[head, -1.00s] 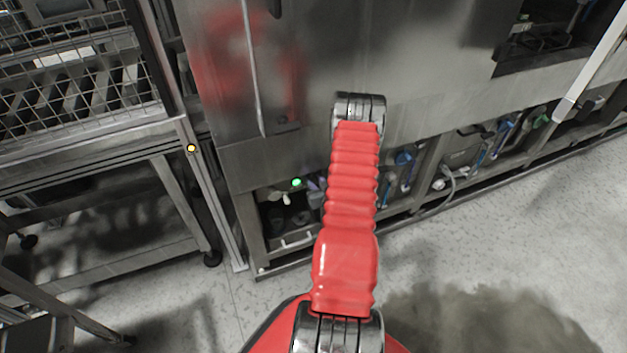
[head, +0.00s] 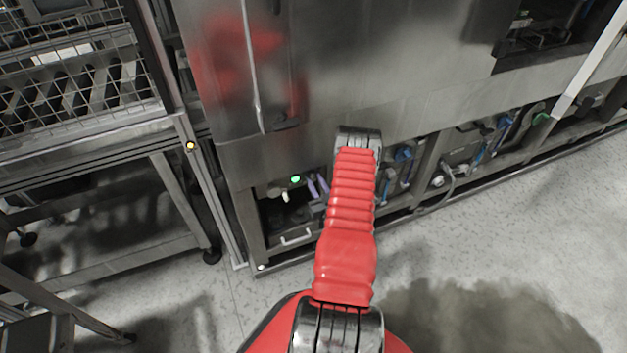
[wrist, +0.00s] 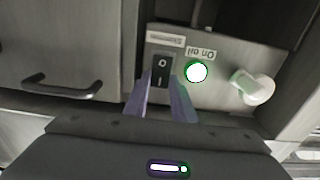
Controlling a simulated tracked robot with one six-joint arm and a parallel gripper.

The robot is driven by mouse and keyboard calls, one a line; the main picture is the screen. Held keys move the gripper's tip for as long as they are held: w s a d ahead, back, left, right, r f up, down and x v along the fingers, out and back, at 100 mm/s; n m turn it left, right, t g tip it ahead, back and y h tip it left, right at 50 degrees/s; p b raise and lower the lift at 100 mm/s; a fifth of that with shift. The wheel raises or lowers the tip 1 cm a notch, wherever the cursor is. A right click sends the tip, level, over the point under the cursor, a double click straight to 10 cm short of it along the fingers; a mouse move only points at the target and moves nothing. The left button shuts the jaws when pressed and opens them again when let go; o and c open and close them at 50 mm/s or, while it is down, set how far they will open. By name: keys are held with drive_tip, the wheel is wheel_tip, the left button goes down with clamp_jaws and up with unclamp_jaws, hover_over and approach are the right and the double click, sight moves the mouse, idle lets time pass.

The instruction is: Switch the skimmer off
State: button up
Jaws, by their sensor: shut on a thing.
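The skimmer switch (wrist: 161,71) is a black rocker with O and I marks, set in a grey metal panel (wrist: 225,92) with a "Skimmer" label (wrist: 166,39). My gripper (wrist: 164,88) has its two purple fingers at either side of the rocker, shut on it. The fingertips cover part of the rocker's sides. Beside it, a round lamp (wrist: 197,72) glows white-green under an "On" label that is partly legible. In the head view the lamp (head: 295,179) shows green, and my gripper (head: 317,187) is just right of it; the switch is hidden there.
A white knob (wrist: 254,87) sticks out beyond the lamp. A dark bar handle (wrist: 62,88) is on the panel to the left in the wrist view. In the head view, a wire-mesh conveyor frame (head: 75,95) stands left, and the floor (head: 480,250) is clear at right.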

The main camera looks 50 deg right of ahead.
drive_tip(key=shift+a+f, duration=0.1)
drive_tip(key=shift+a, duration=0.05)
drive_tip(key=o, duration=1.1)
drive_tip(key=shift+c, duration=0.2)
drive_tip(key=shift+s, duration=0.1)
drive_tip(key=v, duration=1.3)
drive_tip(key=shift+s, duration=0.3)
drive_tip(key=shift+a, duration=0.1)
